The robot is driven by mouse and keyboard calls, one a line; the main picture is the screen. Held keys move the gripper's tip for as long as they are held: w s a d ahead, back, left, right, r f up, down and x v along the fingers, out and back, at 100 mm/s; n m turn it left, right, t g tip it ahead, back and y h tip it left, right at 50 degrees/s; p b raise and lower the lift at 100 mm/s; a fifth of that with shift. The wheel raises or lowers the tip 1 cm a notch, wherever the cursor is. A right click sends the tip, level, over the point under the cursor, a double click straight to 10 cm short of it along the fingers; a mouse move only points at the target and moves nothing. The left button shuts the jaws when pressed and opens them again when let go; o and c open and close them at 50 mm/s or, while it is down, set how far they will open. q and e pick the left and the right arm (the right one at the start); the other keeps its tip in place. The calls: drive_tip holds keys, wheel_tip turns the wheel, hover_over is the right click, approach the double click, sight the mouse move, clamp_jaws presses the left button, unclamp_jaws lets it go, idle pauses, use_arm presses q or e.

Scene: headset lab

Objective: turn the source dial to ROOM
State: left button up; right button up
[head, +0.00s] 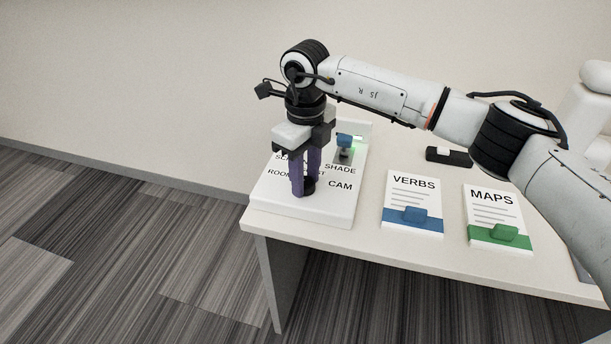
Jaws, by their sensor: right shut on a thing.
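The source dial (309,187) is a small black knob on a white panel (320,209) at the left end of the table. Printed labels on the panel include ROOM, SHADE and CAM, and the arm partly covers some of them. My right gripper (304,189) points down with its purple fingers shut on the dial. The fingers hide most of the knob, so I cannot tell which label it points to. My left gripper is not in view.
Behind the gripper, a blue piece (344,140) stands on the panel near a green light. A black block (460,158) is further back. The table's left edge is close to the panel.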

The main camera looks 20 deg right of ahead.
sight(306, 182)
drive_tip(key=shift+r, duration=0.1)
drive_tip(key=o, duration=1)
drive_tip(key=shift+o, duration=0.2)
wheel_tip(306, 182, up, 10)
drive_tip(key=shift+r, duration=0.15)
